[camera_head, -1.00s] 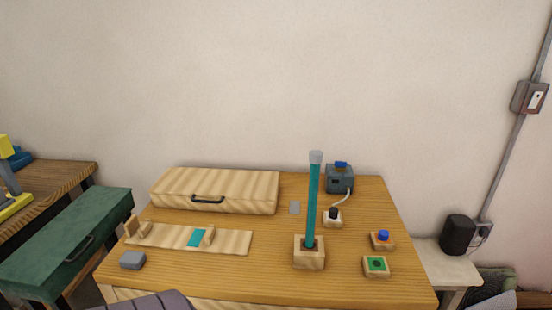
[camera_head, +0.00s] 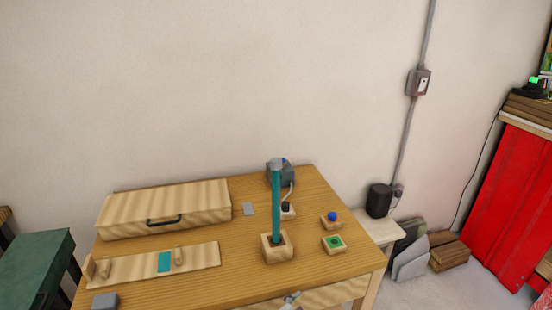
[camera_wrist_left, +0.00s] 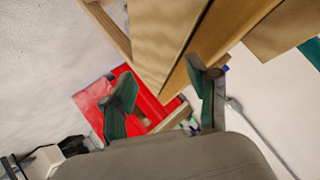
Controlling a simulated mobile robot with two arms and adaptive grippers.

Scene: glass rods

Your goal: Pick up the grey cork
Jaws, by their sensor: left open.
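A teal glass rod (camera_head: 276,205) stands upright in a wooden block (camera_head: 277,252) on the table, with a light grey cap (camera_head: 277,162) at its top. A separate grey block (camera_head: 104,301) lies at the table's front left. I cannot tell for sure which grey piece is the cork. My left gripper (camera_wrist_left: 165,100) is open and empty in the left wrist view, with wooden table edges beyond its fingers; no grey cork shows between them. A small grey part at the table's front edge in the head view is too cut off to identify. My right gripper is not in view.
A wooden case (camera_head: 165,207) and a board with a teal patch (camera_head: 150,265) occupy the table's left side. A blue button (camera_head: 332,218), a green button (camera_head: 334,243) and a grey device (camera_head: 281,176) are near the rod. A red cabinet (camera_head: 505,205) stands at far right.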

